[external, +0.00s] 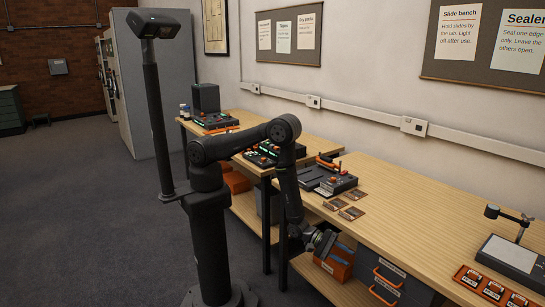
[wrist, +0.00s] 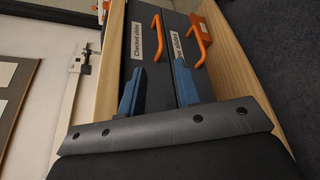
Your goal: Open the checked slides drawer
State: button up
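The checked slides drawer (wrist: 143,22) shows in the wrist view as a dark front with a white label (wrist: 135,41) reading "Checked slides" and an orange handle (wrist: 158,37). It is the upper drawer under the bench top; its front also shows in the external view (external: 385,262), with its orange handle (external: 387,277). It looks shut. My gripper (wrist: 158,88) has its two blue fingers spread apart with nothing between them. It points at the drawer fronts, short of the handle. In the external view my gripper (external: 322,243) hangs beside the bench's front edge, left of the drawers.
A second drawer (wrist: 180,25) with its own orange handle (wrist: 201,40) lies just below; its label is partly hidden. An orange bin (external: 338,265) stands under the bench near my gripper. Slides (external: 351,213) lie on the bench top (external: 420,220). Floor in front is clear.

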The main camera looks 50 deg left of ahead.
aim_at(376, 274)
jog(key=x, duration=1.3)
grip_shut()
